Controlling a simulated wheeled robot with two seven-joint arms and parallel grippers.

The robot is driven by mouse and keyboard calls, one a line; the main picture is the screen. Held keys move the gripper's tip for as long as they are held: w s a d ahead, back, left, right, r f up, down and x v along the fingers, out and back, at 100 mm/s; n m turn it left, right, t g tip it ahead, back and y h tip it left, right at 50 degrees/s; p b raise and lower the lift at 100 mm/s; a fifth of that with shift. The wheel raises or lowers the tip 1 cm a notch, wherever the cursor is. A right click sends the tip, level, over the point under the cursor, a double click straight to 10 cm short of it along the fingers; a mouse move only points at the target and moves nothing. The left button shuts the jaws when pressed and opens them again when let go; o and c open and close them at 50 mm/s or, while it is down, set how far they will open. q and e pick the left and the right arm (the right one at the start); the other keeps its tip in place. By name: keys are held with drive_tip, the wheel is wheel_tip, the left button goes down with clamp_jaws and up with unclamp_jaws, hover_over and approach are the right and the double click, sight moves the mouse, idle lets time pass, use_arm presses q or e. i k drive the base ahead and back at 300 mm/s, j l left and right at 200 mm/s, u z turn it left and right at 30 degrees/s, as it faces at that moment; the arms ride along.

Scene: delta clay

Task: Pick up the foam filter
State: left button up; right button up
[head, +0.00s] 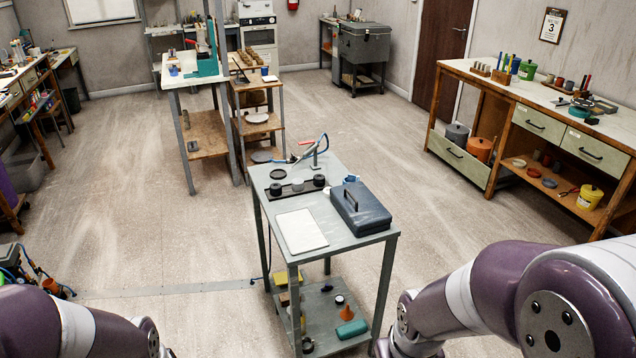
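I cannot tell for certain which item is the foam filter. On top of the grey metal cart (345,246) ahead of me, a dark strip holds small round pieces: a dark one on the left (276,189), a pale grey one in the middle (297,185) and a dark one on the right (319,180). They are too small to identify as foam. Neither of my grippers shows in the head view; only purple and white arm links appear at the bottom left and bottom right.
A dark blue toolbox (361,209) and a white sheet (301,231) lie on the cart, with a red-handled tool and blue hose (308,152) behind. The cart's lower shelf holds an orange funnel (346,313). A long workbench (545,95) stands at right. Floor around the cart is clear.

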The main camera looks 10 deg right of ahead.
sight(297, 183)
drive_tip(key=i+z, duration=0.1)
drive_tip(key=z, duration=0.35)
drive_tip(key=j+z, duration=0.1)
drive_tip(key=z, duration=0.35)
drive_tip(key=i+j+z, duration=0.1)
drive_tip(key=z, duration=0.35)
drive_tip(key=j+z, duration=0.15)
drive_tip(key=z, duration=0.3)
drive_tip(key=j+z, duration=0.25)
drive_tip(key=j, duration=0.3)
drive_tip(key=i+j+z, duration=0.1)
drive_tip(key=j+z, duration=0.15)
drive_tip(key=j, duration=0.3)
drive_tip(key=j+z, duration=0.2)
drive_tip(key=j, duration=0.35)
drive_tip(key=k+j+z, duration=0.1)
drive_tip(key=j+z, duration=0.15)
drive_tip(key=j, duration=0.3)
drive_tip(key=k+j+z, duration=0.25)
drive_tip(key=j, duration=0.3)
drive_tip(key=k+j, duration=0.1)
drive_tip(key=j, duration=0.85)
drive_tip(key=k+j, duration=0.15)
drive_tip(key=j, duration=0.3)
